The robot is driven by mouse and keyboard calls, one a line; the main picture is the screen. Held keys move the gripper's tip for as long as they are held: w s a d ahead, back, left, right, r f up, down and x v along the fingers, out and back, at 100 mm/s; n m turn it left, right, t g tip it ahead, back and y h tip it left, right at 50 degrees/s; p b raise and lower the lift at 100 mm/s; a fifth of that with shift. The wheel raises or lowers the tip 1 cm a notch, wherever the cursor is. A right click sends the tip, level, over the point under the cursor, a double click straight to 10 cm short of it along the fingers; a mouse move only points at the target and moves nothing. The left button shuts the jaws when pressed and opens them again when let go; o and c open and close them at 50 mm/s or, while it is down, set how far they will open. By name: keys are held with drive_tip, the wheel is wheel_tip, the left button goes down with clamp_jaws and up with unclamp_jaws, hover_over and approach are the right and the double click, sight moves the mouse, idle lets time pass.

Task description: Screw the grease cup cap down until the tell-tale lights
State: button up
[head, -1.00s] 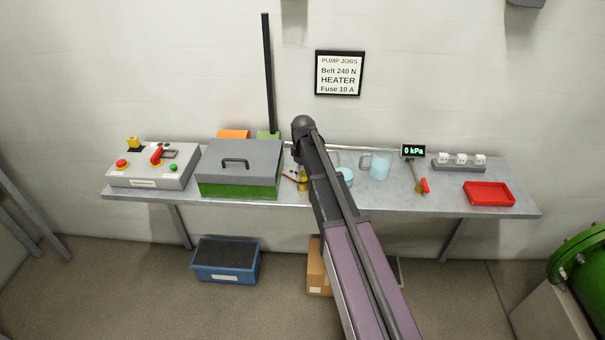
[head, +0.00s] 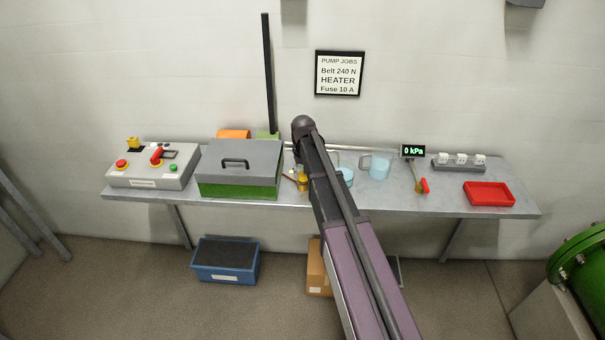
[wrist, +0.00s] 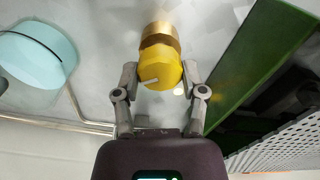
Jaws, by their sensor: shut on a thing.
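The grease cup's yellow faceted cap (wrist: 161,68) is in the middle of the wrist view, with a pale line marked on it. The brass body (wrist: 160,33) shows just beyond it. My gripper (wrist: 160,72) has one finger on each side of the cap and is shut on it. In the head view the yellow grease cup (head: 303,182) shows on the bench, right of the green case, with my arm hiding much of the area. A small bright spot shows beside the cap in the wrist view; I cannot tell whether it is the tell-tale.
The green case with a grey lid (head: 238,170) stands close on the left of the cup. A light-blue round thing (wrist: 38,55) and a metal rail lie on its other side. A clear jug (head: 379,166), a 0 kPa gauge (head: 413,151) and a red tray (head: 488,194) are farther right.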

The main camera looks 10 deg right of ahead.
drive_tip(key=shift+s+m, duration=0.1)
drive_tip(key=shift+m, duration=0.6)
drive_tip(key=o, duration=1.1)
drive_tip(key=shift+o, duration=0.2)
drive_tip(key=shift+n, duration=0.4)
